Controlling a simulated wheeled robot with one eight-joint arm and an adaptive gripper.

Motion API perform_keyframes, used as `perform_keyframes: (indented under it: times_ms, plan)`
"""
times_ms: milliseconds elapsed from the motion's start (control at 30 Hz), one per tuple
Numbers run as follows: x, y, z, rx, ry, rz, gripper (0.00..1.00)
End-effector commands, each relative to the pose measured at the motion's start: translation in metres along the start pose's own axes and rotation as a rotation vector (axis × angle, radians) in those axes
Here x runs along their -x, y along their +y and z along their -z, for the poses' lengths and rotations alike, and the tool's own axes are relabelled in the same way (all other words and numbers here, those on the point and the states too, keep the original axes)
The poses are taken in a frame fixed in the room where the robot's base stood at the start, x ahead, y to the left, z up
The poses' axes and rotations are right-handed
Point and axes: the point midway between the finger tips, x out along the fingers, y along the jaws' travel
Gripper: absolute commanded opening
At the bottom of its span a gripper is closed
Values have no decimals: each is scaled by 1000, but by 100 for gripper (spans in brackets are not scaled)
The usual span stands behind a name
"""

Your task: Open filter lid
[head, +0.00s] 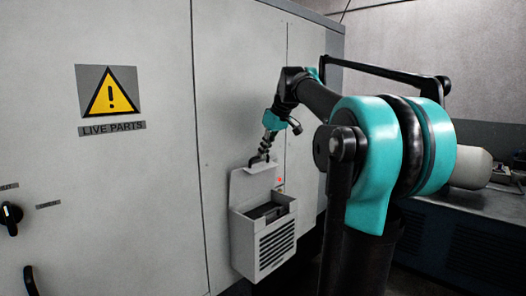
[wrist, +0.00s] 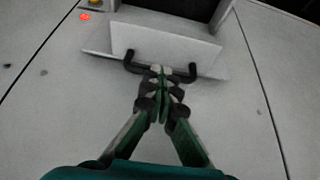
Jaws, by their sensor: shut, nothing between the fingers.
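The filter box (head: 263,243) is a pale housing with a slotted front, fixed to the cabinet wall. Its lid (head: 244,185) stands raised at the back, and the dark inside of the box shows from above. The lid also shows in the wrist view (wrist: 165,43), with a black bar handle (wrist: 193,71) along its edge. My gripper (head: 264,157) is at the top of the lid, by the handle. In the wrist view my gripper (wrist: 160,72) is shut, with its fingertips together at the middle of the handle. They cover part of the bar; whether they touch it is unclear.
A red light (head: 279,180) and a yellow part sit on the wall right of the lid. A yellow warning sign (head: 108,92) and a black knob (head: 11,213) are on the cabinet at left. A bench (head: 490,200) with objects stands at right.

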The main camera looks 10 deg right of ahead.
Motion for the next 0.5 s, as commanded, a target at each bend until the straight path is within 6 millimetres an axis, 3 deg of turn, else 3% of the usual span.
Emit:
perform_keyframes:
  times_ms: [67, 500]
  plan:
    - [-2, 0, -1, 2, -3, 1, 12]
    - [-1, -1, 0, 1, -2, 1, 67]
